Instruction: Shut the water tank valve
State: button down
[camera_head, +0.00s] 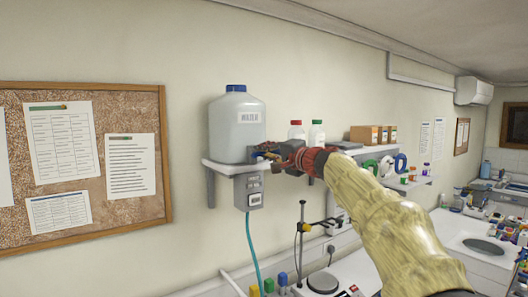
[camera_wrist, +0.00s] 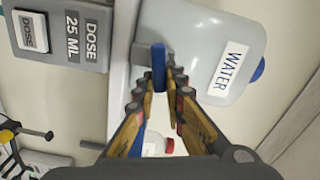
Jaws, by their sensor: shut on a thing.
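The water tank (camera_head: 236,128) is a grey-white jug with a blue cap and a "WATER" label, standing on a wall shelf. It also fills the upper right of the wrist view (camera_wrist: 190,50), turned sideways. The valve's blue handle (camera_wrist: 158,62) shows at the tank's lower side, between my fingertips. My gripper (camera_head: 268,153) is at the tank's lower right in the head view and hides most of the valve there. In the wrist view my gripper (camera_wrist: 160,82) is shut on the blue handle. The handle's exact turn is hard to tell.
A grey dose box (camera_head: 248,190) labelled "DOSE 25 ML" hangs below the shelf (camera_head: 222,167), with a blue-green hose. A red-capped bottle (camera_head: 296,130) and green-capped bottle (camera_head: 317,133) stand close behind my gripper. A cluttered bench lies below right.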

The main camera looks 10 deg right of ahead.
jog(key=shift+f+m, duration=0.15)
jog(key=shift+m, duration=0.6)
jog(key=shift+f+m, duration=0.15)
jog(key=shift+m, duration=0.6)
jog(key=c, duration=1.8)
grip_release()
jog(key=shift+c, duration=0.2)
jog(key=shift+s+d, duration=0.1)
jog(key=v, duration=1.1)
jog(key=shift+s, duration=0.4)
jog(key=shift+d, duration=0.1)
